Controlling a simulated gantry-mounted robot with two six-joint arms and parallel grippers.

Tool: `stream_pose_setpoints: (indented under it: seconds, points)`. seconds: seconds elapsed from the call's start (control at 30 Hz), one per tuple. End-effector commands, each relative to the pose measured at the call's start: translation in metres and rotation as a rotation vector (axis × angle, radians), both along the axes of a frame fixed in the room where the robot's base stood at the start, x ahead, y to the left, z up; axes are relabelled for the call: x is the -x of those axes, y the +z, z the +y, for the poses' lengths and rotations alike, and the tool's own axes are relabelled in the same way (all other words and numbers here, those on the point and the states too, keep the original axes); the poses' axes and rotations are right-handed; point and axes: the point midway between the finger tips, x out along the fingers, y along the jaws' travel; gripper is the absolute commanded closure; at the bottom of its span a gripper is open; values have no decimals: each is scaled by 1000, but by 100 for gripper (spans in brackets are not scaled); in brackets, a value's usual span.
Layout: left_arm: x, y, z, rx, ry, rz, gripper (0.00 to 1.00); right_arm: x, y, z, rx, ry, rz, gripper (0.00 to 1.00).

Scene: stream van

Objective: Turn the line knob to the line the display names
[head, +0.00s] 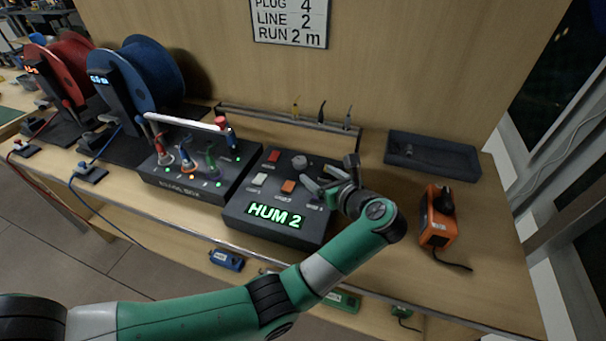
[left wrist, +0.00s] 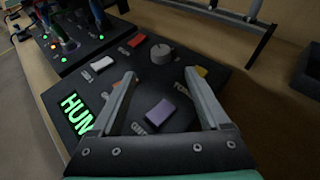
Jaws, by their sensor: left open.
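The dark control box (head: 235,215) has a lit green display (head: 276,215) reading "HUM 2". A round grey knob (head: 299,162) stands at the back of its sloped top; it also shows in the left wrist view (left wrist: 161,54). The line mark it points to is too small to read. My left gripper (head: 309,178) is open and empty over the box's right part. In the left wrist view its fingers (left wrist: 159,73) point towards the knob, which lies just beyond the tips, apart from them. My right gripper is not in view.
Red (head: 273,156), white (head: 260,180) and orange (head: 289,187) buttons surround the knob. A plug box (head: 185,187) with cables stands left. An orange device (head: 438,216) and dark tray (head: 432,156) lie right. A wall sign (head: 290,22) reads "LINE 2".

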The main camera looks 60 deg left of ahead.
Motion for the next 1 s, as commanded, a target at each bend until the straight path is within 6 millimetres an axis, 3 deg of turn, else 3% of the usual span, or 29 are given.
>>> stream_pose_setpoints:
  seconds: [0.17, 0.6, 0.77, 1.0]
  points:
    - [0, -4, 11, -1, 1, -1, 21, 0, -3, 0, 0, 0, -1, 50]
    - [-2, -39, 93, -1, 1, -1, 21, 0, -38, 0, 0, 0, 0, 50]
    - [-3, -42, 106, -1, -1, -1, 21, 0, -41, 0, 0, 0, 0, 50]
    - [-3, -42, 107, -1, -1, -2, 21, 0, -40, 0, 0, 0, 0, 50]
